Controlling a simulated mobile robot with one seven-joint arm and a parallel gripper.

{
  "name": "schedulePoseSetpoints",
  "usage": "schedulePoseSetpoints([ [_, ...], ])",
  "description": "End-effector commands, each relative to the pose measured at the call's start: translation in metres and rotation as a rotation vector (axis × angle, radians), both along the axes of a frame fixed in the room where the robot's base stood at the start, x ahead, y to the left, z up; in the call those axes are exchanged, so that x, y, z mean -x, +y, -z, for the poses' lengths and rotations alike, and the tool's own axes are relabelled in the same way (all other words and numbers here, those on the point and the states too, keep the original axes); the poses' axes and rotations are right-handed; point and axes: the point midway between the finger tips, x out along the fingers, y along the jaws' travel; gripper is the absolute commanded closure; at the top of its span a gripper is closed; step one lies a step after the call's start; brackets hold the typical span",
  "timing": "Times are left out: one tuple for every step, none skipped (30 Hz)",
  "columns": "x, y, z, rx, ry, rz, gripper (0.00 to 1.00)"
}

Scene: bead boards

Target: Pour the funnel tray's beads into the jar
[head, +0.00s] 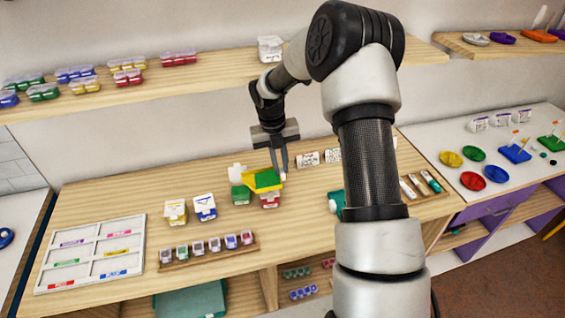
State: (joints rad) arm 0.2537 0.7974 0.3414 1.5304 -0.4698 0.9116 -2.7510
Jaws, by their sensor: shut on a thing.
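A yellow tray (252,186) with a green fill (266,179) is above the wooden counter, and it looks slightly tilted. The fill is too small to tell as single beads. My gripper (280,174) is shut on the tray's right, far side. A green jar (240,195) stands just left of the tray, with a white lid (237,171) standing open at its back. A red jar (270,201) stands below the tray and is partly hidden by it. Whether the tray touches either jar cannot be told.
Yellow (176,212) and blue (204,207) jars stand to the left. A rack of small jars (206,252) lies in front, and a white sorting frame (90,254) at far left. Two white patterned cylinders (308,160) stand behind right. My arm hides part of the right counter.

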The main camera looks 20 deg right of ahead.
Motion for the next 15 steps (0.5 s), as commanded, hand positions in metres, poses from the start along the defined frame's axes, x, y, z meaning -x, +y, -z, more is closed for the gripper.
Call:
schedulePoseSetpoints([
  [0.000, 0.004, 0.003, 0.015, 0.001, -0.005, 1.00],
  [0.000, 0.005, 0.007, 0.024, 0.002, -0.003, 1.00],
  [0.000, 0.006, 0.010, 0.035, 0.004, -0.003, 1.00],
  [-0.001, 0.008, 0.012, 0.044, 0.005, -0.004, 1.00],
  [-0.001, 0.008, 0.014, 0.053, 0.005, -0.003, 1.00],
  [-0.001, 0.010, 0.016, 0.065, 0.007, -0.003, 1.00],
  [-0.001, 0.011, 0.018, 0.074, 0.007, -0.003, 1.00],
  [-0.001, 0.012, 0.020, 0.082, 0.007, -0.002, 1.00],
  [-0.002, 0.015, 0.019, 0.098, 0.007, -0.003, 1.00],
  [-0.002, 0.016, 0.016, 0.115, 0.009, -0.004, 1.00],
  [-0.003, 0.017, 0.014, 0.131, 0.010, -0.004, 1.00],
  [-0.002, 0.019, 0.012, 0.150, 0.013, -0.003, 1.00],
  [-0.002, 0.020, 0.010, 0.165, 0.014, -0.004, 1.00],
  [-0.003, 0.022, 0.008, 0.182, 0.014, -0.003, 1.00],
  [-0.003, 0.023, 0.006, 0.202, 0.016, -0.002, 1.00],
])
